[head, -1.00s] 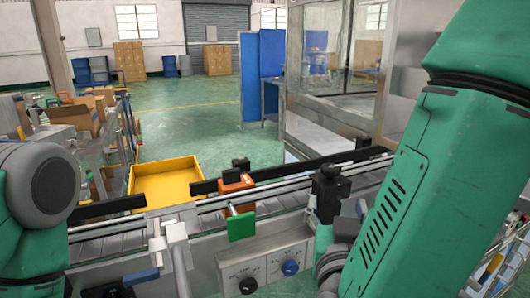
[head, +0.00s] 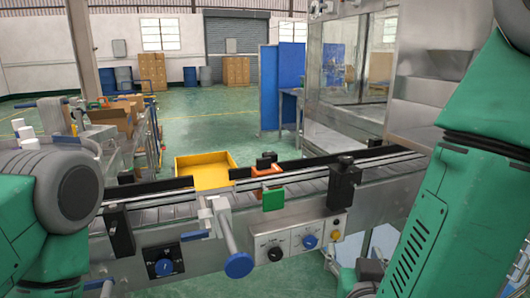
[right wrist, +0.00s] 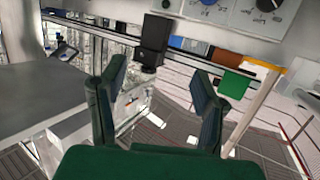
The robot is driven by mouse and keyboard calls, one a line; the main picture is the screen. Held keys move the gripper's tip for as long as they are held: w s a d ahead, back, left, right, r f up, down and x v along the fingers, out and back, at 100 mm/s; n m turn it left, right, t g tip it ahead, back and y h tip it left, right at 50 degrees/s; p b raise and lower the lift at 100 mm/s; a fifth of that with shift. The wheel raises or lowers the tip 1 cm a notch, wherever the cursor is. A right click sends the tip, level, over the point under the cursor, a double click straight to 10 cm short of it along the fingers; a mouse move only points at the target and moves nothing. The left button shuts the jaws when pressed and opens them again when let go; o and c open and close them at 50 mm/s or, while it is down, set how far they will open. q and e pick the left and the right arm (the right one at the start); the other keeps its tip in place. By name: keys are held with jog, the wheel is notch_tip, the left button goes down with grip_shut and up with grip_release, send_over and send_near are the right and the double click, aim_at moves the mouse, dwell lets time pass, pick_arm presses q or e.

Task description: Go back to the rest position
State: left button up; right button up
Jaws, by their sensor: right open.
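My right gripper (right wrist: 158,78) is open and empty in the right wrist view, its two dark fingers spread apart. In the head view it is a dark, partly cut-off shape (head: 366,274) at the lower edge, below the conveyor (head: 300,186). My right arm fills the right side of the head view, and my left arm shows at the left edge. My left gripper is out of view.
The conveyor crosses in front of me, with a control panel (head: 292,243) and a blue knob (head: 238,265) on its near side. A yellow tray (head: 206,168) stands behind it. A crowded shelf (head: 112,138) is at left.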

jog(key=s+d+f+n+g+y, duration=0.1)
jog(key=s+d+f+g, duration=0.15)
jog(key=f, duration=0.65)
jog(key=s+d+f+g+y, duration=0.1)
jog(key=s+f+g, duration=0.3)
jog(key=f, duration=0.5)
jog(key=s+d+f+g, duration=0.4)
jog(key=s+f, duration=0.2)
jog(key=s, duration=0.3)
jog(key=s+d+f+n+g, duration=0.1)
jog(key=s+d+f+g, duration=0.3)
jog(key=s+f, duration=0.3)
jog(key=s, duration=0.3)
jog(key=shift+s+d+f+y, duration=0.15)
jog(key=shift+d+f+y, duration=0.15)
jog(key=shift+y, duration=0.1)
jog(key=shift+r, duration=0.1)
